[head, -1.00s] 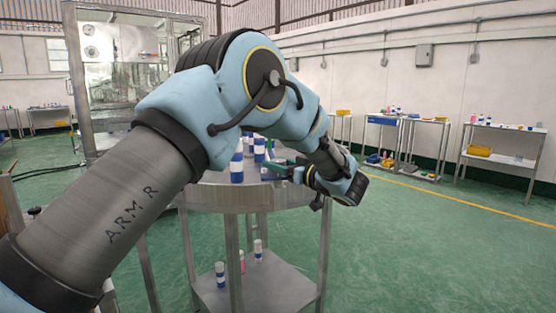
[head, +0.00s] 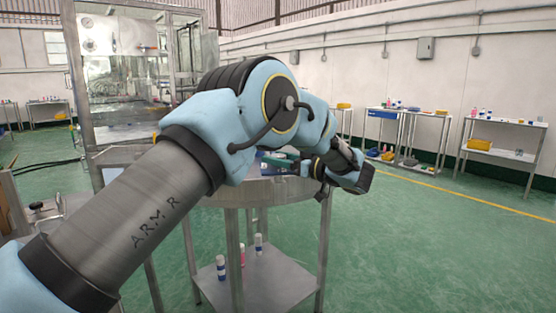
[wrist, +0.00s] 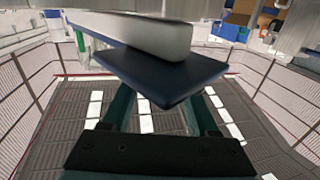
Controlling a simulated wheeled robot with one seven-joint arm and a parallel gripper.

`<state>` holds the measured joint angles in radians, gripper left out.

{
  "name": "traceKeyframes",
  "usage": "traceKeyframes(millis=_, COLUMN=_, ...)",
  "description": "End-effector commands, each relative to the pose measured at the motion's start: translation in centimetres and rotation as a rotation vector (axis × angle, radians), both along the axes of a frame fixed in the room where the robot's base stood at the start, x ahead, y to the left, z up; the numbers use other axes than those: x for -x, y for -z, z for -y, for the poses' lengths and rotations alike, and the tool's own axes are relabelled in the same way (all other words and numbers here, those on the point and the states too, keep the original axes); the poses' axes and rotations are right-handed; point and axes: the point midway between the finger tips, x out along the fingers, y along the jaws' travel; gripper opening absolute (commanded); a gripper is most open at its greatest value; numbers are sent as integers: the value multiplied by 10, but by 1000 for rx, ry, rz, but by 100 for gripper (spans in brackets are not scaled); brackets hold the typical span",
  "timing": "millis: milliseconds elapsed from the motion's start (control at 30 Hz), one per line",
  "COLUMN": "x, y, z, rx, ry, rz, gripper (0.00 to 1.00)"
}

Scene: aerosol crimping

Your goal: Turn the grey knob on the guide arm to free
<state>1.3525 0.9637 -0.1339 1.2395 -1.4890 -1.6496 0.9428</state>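The grey knob and the guide arm cannot be made out for sure in either view. My gripper (head: 276,163) reaches over the round steel table in the head view, partly hidden behind my arm. In the wrist view its two teal fingers run up from the dark mount. A dark blue slab (wrist: 180,82) with a pale grey bar (wrist: 150,36) crosses in front of the fingertips and hides them. I cannot tell what this piece is, or whether the fingers touch it or have closed on anything.
The round table (head: 285,190) has a lower shelf with a few small cans (head: 221,267). A glazed steel machine cabinet (head: 120,60) stands behind my arm. A small metal fixture (head: 45,209) sits at the far left. Open green floor (head: 430,255) lies to the right.

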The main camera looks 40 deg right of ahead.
Motion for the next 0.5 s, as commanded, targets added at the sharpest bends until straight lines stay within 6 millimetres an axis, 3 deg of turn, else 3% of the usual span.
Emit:
traceKeyframes(millis=200, x=0, y=1, z=0, rx=-1, ry=0, rz=-2, gripper=84)
traceKeyframes(millis=500, x=5, y=2, z=1, rx=-2, ry=2, rz=-3, gripper=84)
